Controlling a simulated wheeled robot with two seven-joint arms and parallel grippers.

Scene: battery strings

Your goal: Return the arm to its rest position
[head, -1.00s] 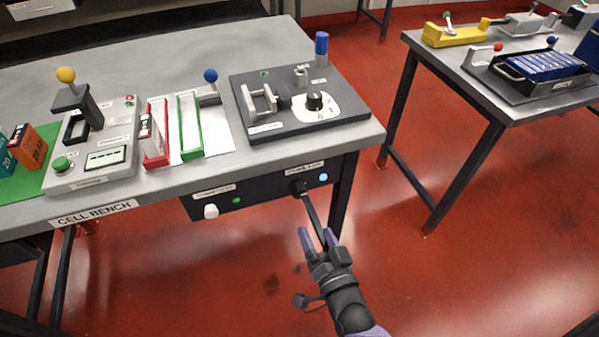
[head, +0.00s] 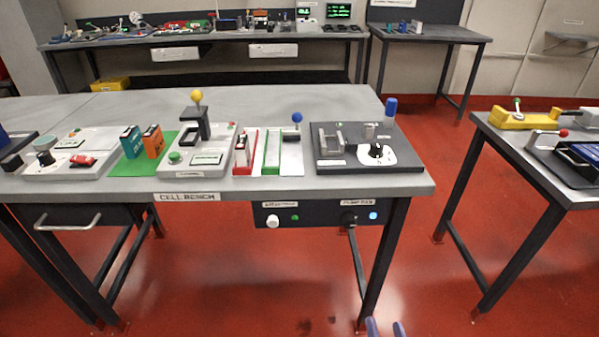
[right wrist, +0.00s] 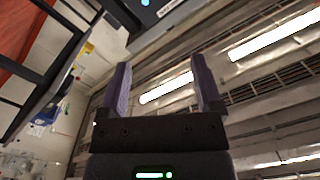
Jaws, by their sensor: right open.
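My right gripper shows only as two purple fingertips (head: 385,328) at the bottom edge of the head view, below and in front of the cell bench (head: 300,187). In the right wrist view its two fingers (right wrist: 160,88) stand apart with nothing between them, and the ceiling lies behind. The fingertips are clear of the bench. The rest of my right arm is out of the head view. My left gripper is in neither view.
A dark control box (head: 317,214) with a white knob and a blue light hangs under the bench's front edge. A drawer (head: 65,217) hangs at left. A second table (head: 545,160) stands at right. Red floor (head: 440,285) lies open between the tables.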

